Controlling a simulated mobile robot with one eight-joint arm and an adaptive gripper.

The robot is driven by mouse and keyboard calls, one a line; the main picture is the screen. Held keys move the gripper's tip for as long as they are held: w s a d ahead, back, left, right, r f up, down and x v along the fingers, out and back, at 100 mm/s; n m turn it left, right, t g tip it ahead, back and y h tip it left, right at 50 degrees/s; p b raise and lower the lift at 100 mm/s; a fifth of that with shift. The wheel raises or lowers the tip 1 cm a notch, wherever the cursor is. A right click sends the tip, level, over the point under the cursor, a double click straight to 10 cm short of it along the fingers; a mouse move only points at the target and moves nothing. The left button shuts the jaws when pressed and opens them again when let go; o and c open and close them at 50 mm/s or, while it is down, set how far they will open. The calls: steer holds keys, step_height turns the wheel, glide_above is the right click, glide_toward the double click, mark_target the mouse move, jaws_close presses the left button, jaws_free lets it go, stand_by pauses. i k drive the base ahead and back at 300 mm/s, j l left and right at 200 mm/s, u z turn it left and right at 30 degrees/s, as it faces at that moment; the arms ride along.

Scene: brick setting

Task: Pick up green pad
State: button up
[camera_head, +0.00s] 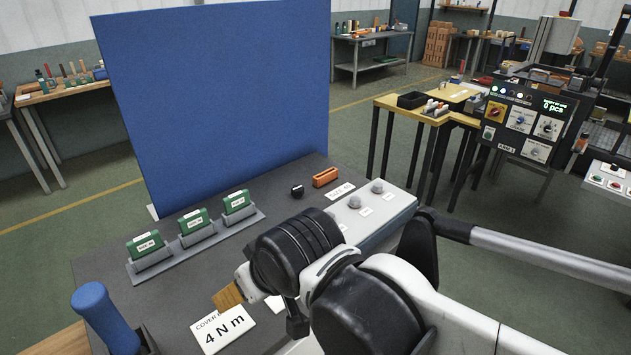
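Three green blocks with white labels stand in a grey holder (160,274) on the dark table: a left one (146,246), a middle one (194,222) and a right one (237,202). I cannot tell which of them is the green pad. My arm comes in from the right and ends over the front of the table, to the right of the holder and apart from the green blocks. A small dark part of my gripper (296,319) shows below the black wrist joint. Its fingers are mostly hidden, and I see nothing held.
A tall blue panel (220,90) stands behind the holder. A blue-handled tool (103,315) rises at front left. A "4 N m" card (222,330), an orange block (326,177), a black knob (297,191) and a grey box with knobs (388,207) are near my arm.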

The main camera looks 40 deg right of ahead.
mark_target(143, 246)
steer(key=i+j+u, duration=0.1)
steer(key=j+u, duration=0.2)
steer(key=u, duration=0.15)
steer(key=i+j+u, duration=0.1)
steer(key=j+u, duration=0.15)
steer(key=u, duration=0.15)
